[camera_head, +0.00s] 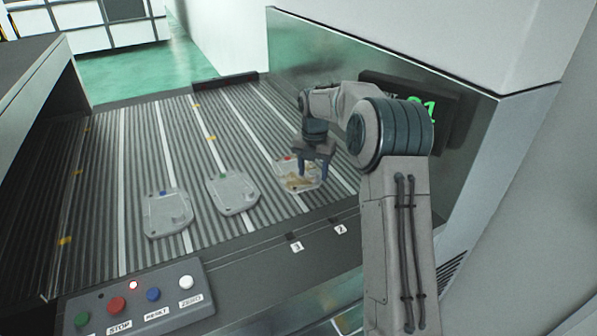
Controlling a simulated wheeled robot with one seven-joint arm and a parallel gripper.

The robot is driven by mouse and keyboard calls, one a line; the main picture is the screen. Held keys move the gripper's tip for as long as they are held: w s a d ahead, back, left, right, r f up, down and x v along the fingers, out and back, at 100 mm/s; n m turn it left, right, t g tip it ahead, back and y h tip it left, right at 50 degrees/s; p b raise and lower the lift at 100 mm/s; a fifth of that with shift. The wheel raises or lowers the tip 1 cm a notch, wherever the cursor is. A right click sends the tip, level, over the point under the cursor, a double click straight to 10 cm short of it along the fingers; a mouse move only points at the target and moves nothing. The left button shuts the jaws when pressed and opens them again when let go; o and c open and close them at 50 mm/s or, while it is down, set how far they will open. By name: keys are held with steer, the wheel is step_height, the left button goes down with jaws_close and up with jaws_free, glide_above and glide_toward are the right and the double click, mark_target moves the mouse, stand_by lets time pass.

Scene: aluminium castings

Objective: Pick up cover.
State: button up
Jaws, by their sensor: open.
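Three flat, light-grey castings that look like covers lie in a row on the ribbed bed. The left cover (166,214) has a blue mark at its far end. The middle cover (234,195) has a small mark that looks green. The right cover (289,169) has a red mark and a tan or brownish patch. My gripper (315,174) points down over the right cover with its fingers apart and hides part of it. I cannot tell whether the fingers touch it.
A control box (133,309) with several coloured buttons stands at the front left. Numbered labels (296,247) mark the bed's front edge. A shiny wall panel (330,75) and a dark display (420,95) stand close behind my arm. The bed's far part is clear.

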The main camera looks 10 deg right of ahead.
jaws_close()
steer(key=shift+r, duration=0.1)
steer(key=shift+r, duration=0.1)
